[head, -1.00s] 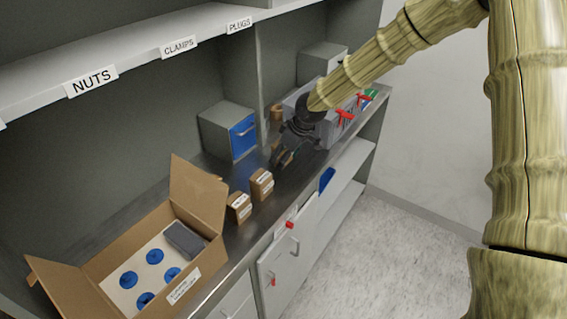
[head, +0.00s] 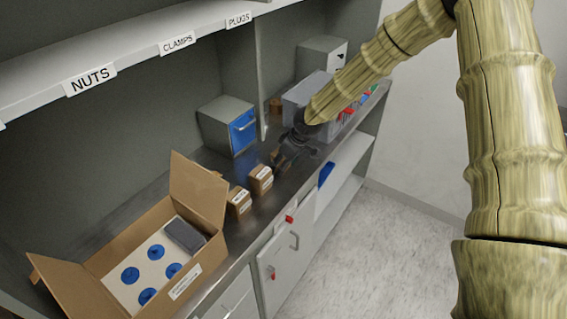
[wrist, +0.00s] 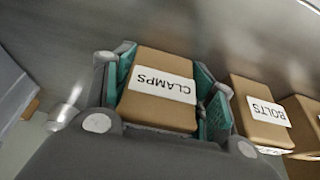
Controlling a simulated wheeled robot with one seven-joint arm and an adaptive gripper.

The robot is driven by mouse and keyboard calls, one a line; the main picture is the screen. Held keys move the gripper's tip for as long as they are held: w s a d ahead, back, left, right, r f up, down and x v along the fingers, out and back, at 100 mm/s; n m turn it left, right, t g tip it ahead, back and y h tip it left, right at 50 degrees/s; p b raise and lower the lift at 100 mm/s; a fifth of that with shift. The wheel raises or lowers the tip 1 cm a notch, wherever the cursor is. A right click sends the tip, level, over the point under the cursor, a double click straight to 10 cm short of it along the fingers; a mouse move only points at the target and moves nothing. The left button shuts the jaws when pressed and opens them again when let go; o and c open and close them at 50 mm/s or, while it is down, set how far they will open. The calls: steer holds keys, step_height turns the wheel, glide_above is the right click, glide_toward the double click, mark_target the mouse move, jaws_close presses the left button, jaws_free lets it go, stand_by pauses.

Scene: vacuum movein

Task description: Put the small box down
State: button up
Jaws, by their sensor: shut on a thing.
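The small box (wrist: 158,88) is brown cardboard with a white CLAMPS label. In the wrist view it sits between the teal pads of my gripper (wrist: 163,78), which is shut on it. In the head view my gripper (head: 281,158) is low over the metal counter (head: 318,151), just beyond two other small boxes. There the held box is mostly hidden by the fingers. I cannot tell whether its underside touches the counter.
A box labelled BOLTS (wrist: 262,112) stands close beside the held box, with another small box (head: 239,201) nearer. An open carton (head: 190,284) with blue discs is at the lower left. A cabinet with a blue drawer (head: 243,131) and grey bins (head: 304,95) stand behind.

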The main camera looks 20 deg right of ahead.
steer(key=o, duration=1.2)
steer(key=shift+c, duration=0.2)
steer(key=shift+r, duration=0.1)
steer(key=b+v, duration=0.2)
steer(key=v, duration=1)
